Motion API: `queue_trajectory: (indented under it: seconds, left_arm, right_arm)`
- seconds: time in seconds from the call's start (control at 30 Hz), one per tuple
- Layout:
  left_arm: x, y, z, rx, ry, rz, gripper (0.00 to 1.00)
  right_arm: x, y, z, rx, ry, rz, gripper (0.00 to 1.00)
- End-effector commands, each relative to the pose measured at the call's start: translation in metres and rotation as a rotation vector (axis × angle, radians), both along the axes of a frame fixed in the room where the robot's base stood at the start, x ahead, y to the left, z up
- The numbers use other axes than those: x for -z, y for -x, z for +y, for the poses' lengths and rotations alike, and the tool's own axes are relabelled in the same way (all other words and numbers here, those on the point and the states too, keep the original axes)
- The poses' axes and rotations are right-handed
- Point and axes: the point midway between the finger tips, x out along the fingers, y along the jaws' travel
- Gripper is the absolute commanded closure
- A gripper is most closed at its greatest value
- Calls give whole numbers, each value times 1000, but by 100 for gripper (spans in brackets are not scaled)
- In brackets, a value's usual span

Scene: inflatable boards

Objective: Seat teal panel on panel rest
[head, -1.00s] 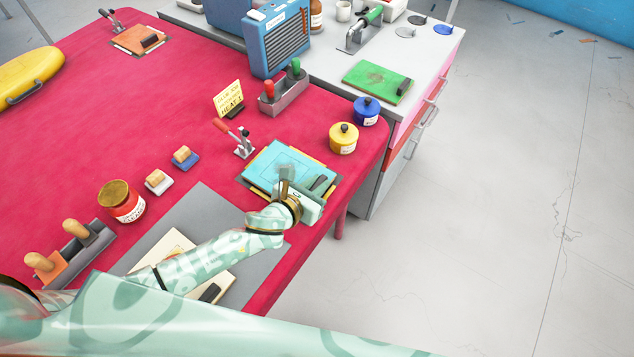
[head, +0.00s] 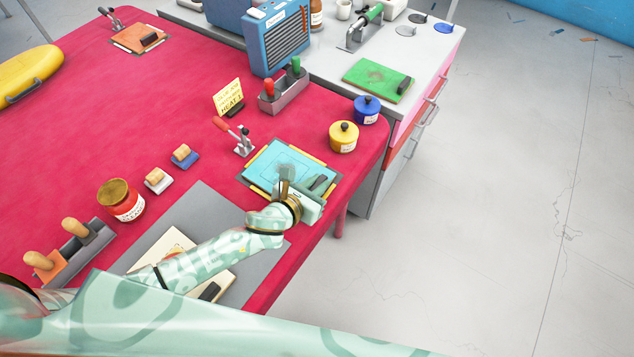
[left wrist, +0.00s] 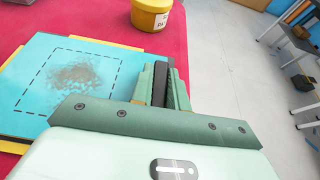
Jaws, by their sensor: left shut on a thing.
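The teal panel (head: 268,166) has a dashed outline and a grey-brown worn patch. It lies over the panel rest (head: 309,158), a dark base with yellow strips along its edges. My left gripper (head: 321,184) is at the panel's right end, shut on its dark handle. In the left wrist view the gripper (left wrist: 160,86) has the black handle between its fingers, and the teal panel (left wrist: 40,85) lies between yellow strips (left wrist: 105,43). The panel looks flat between the strips; whether it touches the base everywhere cannot be told. My right gripper is not in view.
A red-handled clamp (head: 236,138) stands just behind the rest. A yellow pot (head: 343,138) and a blue pot (head: 366,110) stand near the table's right edge. A grey mat with a cream board (head: 180,262) lies in front. Open red table (head: 130,110) is at left.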

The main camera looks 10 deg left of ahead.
Motion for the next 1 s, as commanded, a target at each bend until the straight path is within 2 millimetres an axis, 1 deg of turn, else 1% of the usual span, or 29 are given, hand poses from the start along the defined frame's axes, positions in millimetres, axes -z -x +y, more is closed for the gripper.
queue_trajectory:
  seconds: [0.3, 0.33, 0.37, 0.4, 0.43, 0.6, 0.63, 0.67, 0.7, 1.0]
  left_arm:
    - [0, 0, 0, 0, 0, -1, 100]
    - [0, 0, 0, 0, 0, -1, 81]
    - [0, 0, 0, 0, 0, -1, 73]
    - [0, 0, 0, 0, 0, -1, 62]
    - [0, 0, 0, 0, 1, -1, 58]
    - [0, 0, 0, 0, 1, 0, 58]
    - [0, 0, 0, 0, 0, 1, 56]
    - [1, 0, 0, 1, 1, 1, 47]
    - [1, 0, 0, 0, 0, 1, 37]
    - [0, 0, 0, 0, 1, 0, 37]
  right_arm:
    - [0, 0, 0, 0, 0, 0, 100]
    - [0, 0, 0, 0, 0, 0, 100]
    - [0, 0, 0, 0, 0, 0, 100]
    - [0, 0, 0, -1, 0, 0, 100]
    - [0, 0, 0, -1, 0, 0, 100]
    - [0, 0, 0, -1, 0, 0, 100]
    - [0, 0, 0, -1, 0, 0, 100]
    - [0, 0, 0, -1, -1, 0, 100]
    - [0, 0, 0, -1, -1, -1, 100]
    - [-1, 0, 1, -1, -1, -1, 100]
